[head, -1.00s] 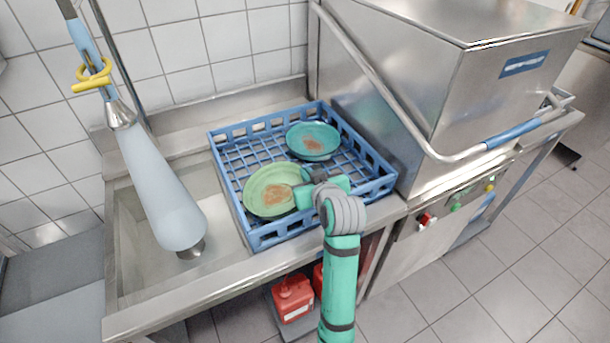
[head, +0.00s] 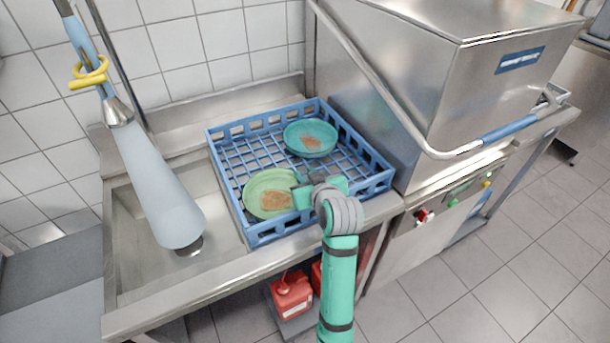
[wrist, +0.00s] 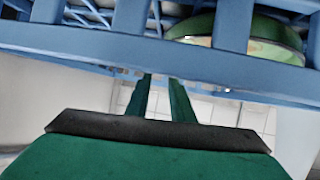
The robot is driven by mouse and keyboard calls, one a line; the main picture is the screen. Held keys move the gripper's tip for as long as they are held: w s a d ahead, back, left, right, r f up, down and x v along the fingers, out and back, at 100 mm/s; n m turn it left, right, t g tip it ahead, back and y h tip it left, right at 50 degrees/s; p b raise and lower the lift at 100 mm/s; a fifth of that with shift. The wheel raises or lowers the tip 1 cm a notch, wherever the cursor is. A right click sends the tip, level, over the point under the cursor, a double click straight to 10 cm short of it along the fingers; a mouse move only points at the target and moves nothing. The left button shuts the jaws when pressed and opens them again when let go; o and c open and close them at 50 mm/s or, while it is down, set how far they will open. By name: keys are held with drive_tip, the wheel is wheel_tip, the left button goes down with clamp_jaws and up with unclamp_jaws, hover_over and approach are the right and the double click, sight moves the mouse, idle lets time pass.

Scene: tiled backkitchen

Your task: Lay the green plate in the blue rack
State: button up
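The green plate (head: 258,186), with a brown stain, lies in the front left part of the blue rack (head: 262,236). My gripper (head: 309,180) is just to the right of the plate, over the rack's front part, and covers a little of the plate's right side from the head camera. In the wrist view, my two fingers (wrist: 161,82) stand a small gap apart with nothing between them. The rack's bars (wrist: 150,48) cross above them there, and the green plate (wrist: 262,28) shows behind the bars, clear of the fingers.
A teal plate (head: 310,131) with a brown stain lies in the back of the rack. A steel sink (head: 150,265) is at left, under a hanging spray hose (head: 155,180). A steel dishwasher (head: 480,90) with a bar handle stands close at right. Red containers (head: 291,297) sit below.

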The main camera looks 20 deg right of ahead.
drive_tip(key=v, duration=1.2)
